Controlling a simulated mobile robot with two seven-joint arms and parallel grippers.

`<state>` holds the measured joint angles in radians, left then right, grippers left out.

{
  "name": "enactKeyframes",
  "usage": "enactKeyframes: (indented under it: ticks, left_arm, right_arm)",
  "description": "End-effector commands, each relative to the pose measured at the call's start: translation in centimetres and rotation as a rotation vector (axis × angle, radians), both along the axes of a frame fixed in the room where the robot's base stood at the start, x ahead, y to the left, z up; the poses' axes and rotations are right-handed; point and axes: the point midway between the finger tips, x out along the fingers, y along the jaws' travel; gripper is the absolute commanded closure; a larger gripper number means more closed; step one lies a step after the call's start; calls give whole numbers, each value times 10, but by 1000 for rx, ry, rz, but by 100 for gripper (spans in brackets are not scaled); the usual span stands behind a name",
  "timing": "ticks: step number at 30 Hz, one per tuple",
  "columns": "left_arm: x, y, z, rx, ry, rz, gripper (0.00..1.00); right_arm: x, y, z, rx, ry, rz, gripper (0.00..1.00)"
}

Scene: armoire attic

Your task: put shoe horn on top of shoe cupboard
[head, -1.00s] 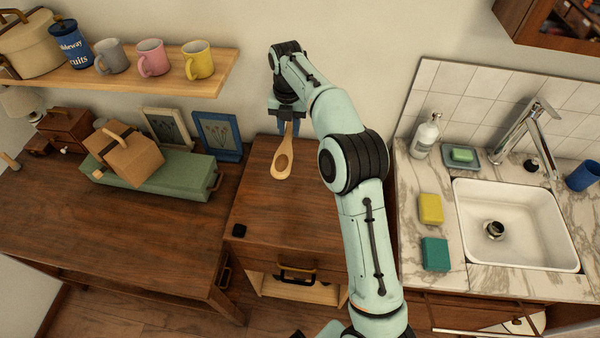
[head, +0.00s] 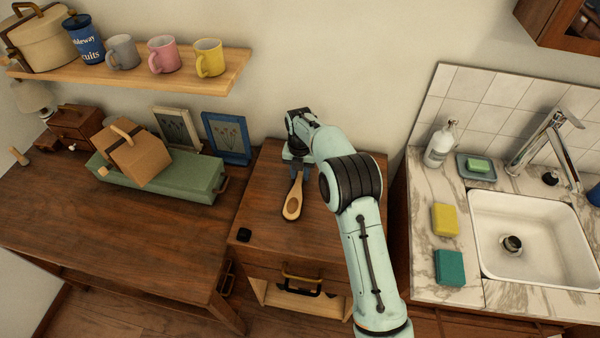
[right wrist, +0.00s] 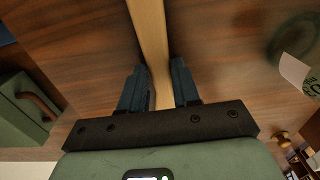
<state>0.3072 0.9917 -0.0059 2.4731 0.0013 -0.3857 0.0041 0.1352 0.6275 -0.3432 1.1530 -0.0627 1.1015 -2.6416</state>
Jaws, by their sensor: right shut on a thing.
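The shoe horn (head: 292,204) is a light wooden piece with a rounded, hollowed end. My right gripper (head: 299,172) is shut on its narrow part, above the top of the small brown cupboard (head: 268,237), which I take as the shoe cupboard. The rounded end points toward the cupboard's front. I cannot tell whether the shoe horn touches the top. In the right wrist view, the shoe horn's shaft (right wrist: 148,35) runs between the two dark blue fingers of the right gripper (right wrist: 159,82). My left gripper is not in view.
A small black object (head: 244,235) lies on the cupboard's front left corner. A green box (head: 195,180) with a cardboard box (head: 140,160) stands on the desk to the left. Two picture frames lean behind it. A sink counter (head: 422,277) is on the right. A mug shelf (head: 150,87) hangs above.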

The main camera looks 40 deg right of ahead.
Motion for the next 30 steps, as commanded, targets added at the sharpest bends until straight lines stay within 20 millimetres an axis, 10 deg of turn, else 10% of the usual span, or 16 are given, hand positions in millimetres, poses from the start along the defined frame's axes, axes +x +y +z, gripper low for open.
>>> enactKeyframes:
  ticks: [12, 13, 15, 30]
  left_arm:
    - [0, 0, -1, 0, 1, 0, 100]
    - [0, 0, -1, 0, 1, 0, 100]
    - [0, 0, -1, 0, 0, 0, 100]
    - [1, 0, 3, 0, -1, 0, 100]
  right_arm:
    - [0, 0, -5, 0, -1, -1, 100]
    - [0, 0, -5, 0, -1, -1, 62]
    - [0, 0, -5, 0, -1, -1, 43]
    - [2, -1, 20, -1, -7, -2, 43]
